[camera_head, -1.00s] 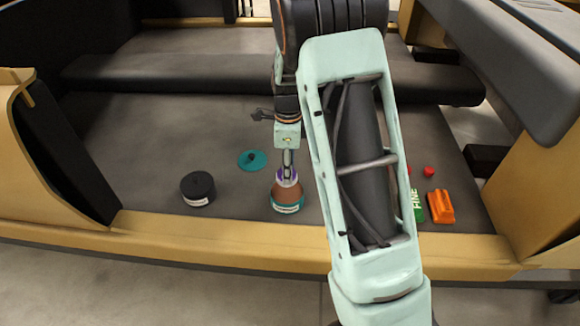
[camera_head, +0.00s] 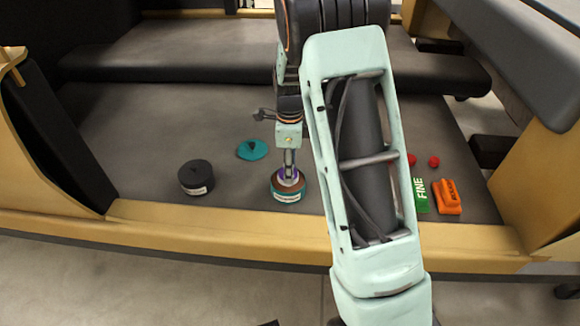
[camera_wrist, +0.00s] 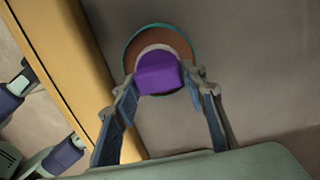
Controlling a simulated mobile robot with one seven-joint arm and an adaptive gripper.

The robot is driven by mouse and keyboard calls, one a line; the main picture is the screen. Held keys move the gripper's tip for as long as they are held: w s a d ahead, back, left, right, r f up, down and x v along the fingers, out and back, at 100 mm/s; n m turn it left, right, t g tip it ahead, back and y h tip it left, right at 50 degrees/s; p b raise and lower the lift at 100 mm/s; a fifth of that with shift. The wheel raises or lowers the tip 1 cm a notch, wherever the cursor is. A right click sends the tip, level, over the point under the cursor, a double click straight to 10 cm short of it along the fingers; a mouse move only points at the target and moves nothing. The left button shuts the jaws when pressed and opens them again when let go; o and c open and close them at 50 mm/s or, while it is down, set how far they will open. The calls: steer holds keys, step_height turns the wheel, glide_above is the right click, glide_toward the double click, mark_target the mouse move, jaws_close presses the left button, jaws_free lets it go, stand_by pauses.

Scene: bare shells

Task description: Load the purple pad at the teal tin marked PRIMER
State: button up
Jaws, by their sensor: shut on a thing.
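The purple pad (camera_wrist: 158,74) is between the fingertips of my gripper (camera_wrist: 163,88), which is shut on it. A teal tin with a white label (camera_head: 287,196) stands on the dark floor below; the label's print is too small to read. In the wrist view the pad lies over the brown top of the tin (camera_wrist: 131,52), with a pale ring around the pad. In the head view the purple shows at the tin's top under my gripper (camera_head: 289,176). I cannot tell whether the pad touches the brown contents.
A teal lid (camera_head: 252,149) lies behind and left of the tin. A closed dark tin (camera_head: 196,178) stands further left. A green FINE block (camera_head: 420,196), an orange block (camera_head: 447,196) and two small red pieces (camera_head: 433,161) lie right. A tan edge (camera_head: 215,230) runs in front.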

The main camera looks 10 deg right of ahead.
steer(key=shift+f, duration=0.55)
stand_by(1.8)
steer(key=shift+r, duration=0.1)
step_height(320, 180, up, 7)
steer(key=p, duration=0.6)
stand_by(0.8)
steer(key=shift+s+r+n, duration=0.2)
steer(key=shift+r+n, duration=0.6)
steer(key=shift+n, duration=0.4)
steer(key=s+r+n+p, duration=0.3)
steer(key=r+n+p, duration=0.6)
steer(key=r+p, duration=0.3)
steer(key=s+r+n+p, duration=0.4)
steer(key=r+n+p, duration=0.6)
steer(key=r+p, duration=0.2)
steer(key=shift+s+a+r, duration=0.2)
steer(key=shift+a+r, duration=0.05)
steer(key=shift+r, duration=0.45)
